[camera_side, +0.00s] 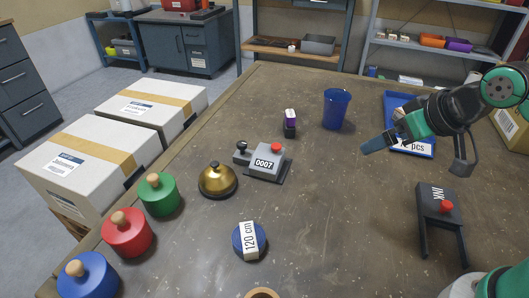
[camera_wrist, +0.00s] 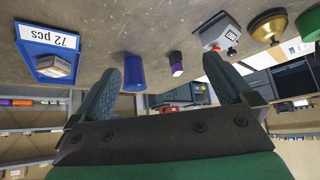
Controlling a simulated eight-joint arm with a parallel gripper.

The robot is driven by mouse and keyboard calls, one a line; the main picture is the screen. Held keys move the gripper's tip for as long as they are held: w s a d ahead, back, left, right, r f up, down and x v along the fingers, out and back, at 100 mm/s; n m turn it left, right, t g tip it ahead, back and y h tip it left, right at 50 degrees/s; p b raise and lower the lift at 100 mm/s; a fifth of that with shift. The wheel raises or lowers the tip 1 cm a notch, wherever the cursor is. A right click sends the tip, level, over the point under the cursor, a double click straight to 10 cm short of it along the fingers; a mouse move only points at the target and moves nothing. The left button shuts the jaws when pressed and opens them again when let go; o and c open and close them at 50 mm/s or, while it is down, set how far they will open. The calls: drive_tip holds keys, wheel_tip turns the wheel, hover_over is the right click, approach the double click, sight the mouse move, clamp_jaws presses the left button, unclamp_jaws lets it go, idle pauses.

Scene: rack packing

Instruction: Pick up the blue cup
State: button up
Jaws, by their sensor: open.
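The blue cup (camera_side: 336,108) stands upright at the back of the table in the side view. It also shows in the wrist view (camera_wrist: 134,74), between my fingers and nearer the left one in the picture, beyond the fingertips. My gripper (camera_side: 372,146) is above the table to the right of the cup and apart from it in the side view. In the wrist view my gripper (camera_wrist: 160,76) shows two spread fingers with nothing held between them.
A purple-and-white item (camera_side: 290,122) stands left of the cup. A counter (camera_side: 266,161), brass bell (camera_side: 217,180) and green, red and blue knobbed weights stand further left. A blue tray (camera_side: 412,147) lies behind my gripper. A stamp stand (camera_side: 438,207) is at the right.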

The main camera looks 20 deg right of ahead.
drive_tip(key=w+d+r+n+t+y, duration=0.1)
drive_tip(key=w+r+y, duration=0.1)
drive_tip(key=w+r, duration=0.55)
drive_tip(key=w+d+f+n+t+y, duration=0.2)
drive_tip(key=w+d+f+t, duration=0.15)
drive_tip(key=w+d, duration=0.8)
drive_tip(key=t, duration=0.1)
approach(337, 98)
drive_tip(key=w+a, duration=0.2)
drive_tip(key=a, duration=0.1)
drive_tip(key=shift+w+a+f, duration=0.1)
drive_tip(key=shift+a+f, duration=0.2)
drive_tip(key=shift+x, duration=2.5)
drive_tip(key=shift+d, duration=0.1)
drive_tip(key=c, duration=0.9)
